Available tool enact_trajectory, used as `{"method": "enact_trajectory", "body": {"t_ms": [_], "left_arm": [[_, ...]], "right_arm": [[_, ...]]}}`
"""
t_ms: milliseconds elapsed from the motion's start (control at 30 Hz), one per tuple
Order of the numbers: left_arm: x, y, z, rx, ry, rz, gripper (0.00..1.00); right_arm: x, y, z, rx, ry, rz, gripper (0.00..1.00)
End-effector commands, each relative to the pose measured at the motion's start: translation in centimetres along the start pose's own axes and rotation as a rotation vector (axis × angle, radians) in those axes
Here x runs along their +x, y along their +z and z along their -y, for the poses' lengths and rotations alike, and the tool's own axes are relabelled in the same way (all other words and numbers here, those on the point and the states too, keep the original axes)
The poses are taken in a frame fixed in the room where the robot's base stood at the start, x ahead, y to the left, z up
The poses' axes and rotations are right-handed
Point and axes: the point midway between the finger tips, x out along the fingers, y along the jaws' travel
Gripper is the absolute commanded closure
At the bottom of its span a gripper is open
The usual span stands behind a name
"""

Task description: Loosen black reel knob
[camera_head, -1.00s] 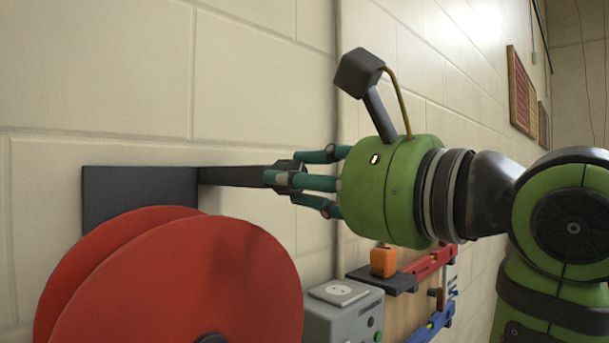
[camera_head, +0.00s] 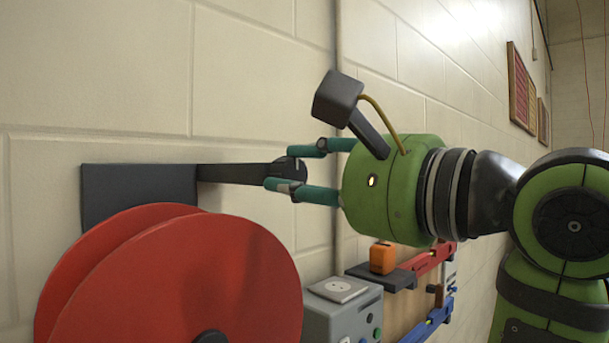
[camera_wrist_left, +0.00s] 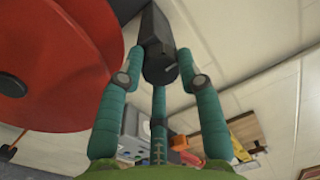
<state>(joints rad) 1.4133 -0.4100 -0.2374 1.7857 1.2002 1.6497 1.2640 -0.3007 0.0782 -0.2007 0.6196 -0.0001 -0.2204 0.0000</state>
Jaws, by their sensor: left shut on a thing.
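The black knob (camera_head: 296,166) is a short dark round piece at the free end of a black bar (camera_head: 240,174) that comes out from a dark wall plate (camera_head: 130,190). My left gripper (camera_head: 284,170) has teal fingers on a green body and is shut on the knob, with fingers around its rim. My right gripper is not in view.
A grey box (camera_head: 340,310) with a socket on top is on the wall below the gripper. Beside it a shelf (camera_head: 385,277) holds a small orange item (camera_head: 383,258), near red and blue tools. The block wall above the bar is clear.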

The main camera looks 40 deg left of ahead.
Motion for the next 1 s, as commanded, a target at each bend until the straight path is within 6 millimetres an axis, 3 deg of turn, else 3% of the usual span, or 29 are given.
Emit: {"method": "enact_trajectory", "body": {"t_ms": [167,200,233,267,667,1000], "left_arm": [[0.0,0.0,0.1,-0.002,-0.003,-0.001,0.97],[0.0,0.0,0.1,-0.002,-0.003,-0.001,0.56],[0.0,0.0,0.1,-0.002,-0.003,-0.001,0.44],[0.0,0.0,0.1,-0.002,-0.003,-0.001,0.41],[-0.6,0.0,0.1,0.000,-0.003,0.000,0.41],[-5.9,0.0,0.2,-0.001,-0.005,0.000,0.41]], "right_arm": [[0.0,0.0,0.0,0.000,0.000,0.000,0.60],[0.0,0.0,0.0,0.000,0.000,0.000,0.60],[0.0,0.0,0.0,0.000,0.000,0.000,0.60],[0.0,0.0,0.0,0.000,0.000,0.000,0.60],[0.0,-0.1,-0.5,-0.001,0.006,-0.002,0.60],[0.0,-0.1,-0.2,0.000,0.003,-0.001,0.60]]}}
